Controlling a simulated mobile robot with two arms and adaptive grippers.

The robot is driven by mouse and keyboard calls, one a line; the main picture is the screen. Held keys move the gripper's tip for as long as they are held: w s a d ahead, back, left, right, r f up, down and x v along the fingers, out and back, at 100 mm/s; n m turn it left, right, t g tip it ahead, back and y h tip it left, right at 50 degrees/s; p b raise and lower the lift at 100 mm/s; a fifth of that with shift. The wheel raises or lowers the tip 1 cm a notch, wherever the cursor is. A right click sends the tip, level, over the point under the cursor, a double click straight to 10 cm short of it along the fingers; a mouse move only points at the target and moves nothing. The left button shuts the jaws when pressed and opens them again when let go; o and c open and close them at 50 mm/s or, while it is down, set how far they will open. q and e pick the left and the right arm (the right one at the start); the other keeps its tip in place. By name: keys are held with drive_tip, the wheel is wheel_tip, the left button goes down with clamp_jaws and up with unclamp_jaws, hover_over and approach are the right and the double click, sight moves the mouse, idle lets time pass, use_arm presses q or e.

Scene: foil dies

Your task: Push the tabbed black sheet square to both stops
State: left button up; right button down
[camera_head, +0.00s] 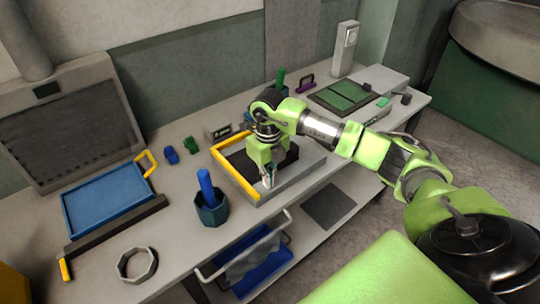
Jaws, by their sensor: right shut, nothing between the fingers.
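A black sheet (291,157) lies on a grey plate (300,172) in the middle of the bench. A yellow stop bar (236,174) runs along the plate's left side, and a shorter yellow bar (231,139) along its back. My right arm covers much of the sheet, so its tab and any gaps to the bars cannot be made out. My right gripper (268,181) points down over the front of the plate, beside the left bar. It is shut and empty. My left gripper is not in view.
A teal cup (211,213) with a blue-handled tool stands just left of the plate. A blue tray (108,200) and a grey ring (136,264) lie further left. A green-topped board (343,96) lies at the back right. A basket (245,262) hangs below the front edge.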

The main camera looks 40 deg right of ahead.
sight(259, 177)
drive_tip(key=shift+f+b, duration=0.6)
drive_tip(key=shift+f, duration=0.25)
idle(0.6)
drive_tip(key=shift+r, duration=0.15)
drive_tip(key=shift+w, duration=0.1)
drive_tip(key=shift+w+a+b, duration=0.15)
drive_tip(key=shift+w+b, duration=0.7)
drive_tip(key=shift+w, duration=0.65)
drive_tip(key=shift+w+a+b, duration=0.1)
drive_tip(key=shift+w+b, duration=0.75)
drive_tip(key=shift+w, duration=0.6)
drive_tip(key=shift+s, duration=0.1)
drive_tip(key=shift+s, duration=0.1)
drive_tip(key=shift+s+d+p, duration=0.1)
drive_tip(key=shift+s+p, duration=0.3)
drive_tip(key=shift+s, duration=0.05)
drive_tip(key=shift+r, duration=0.15)
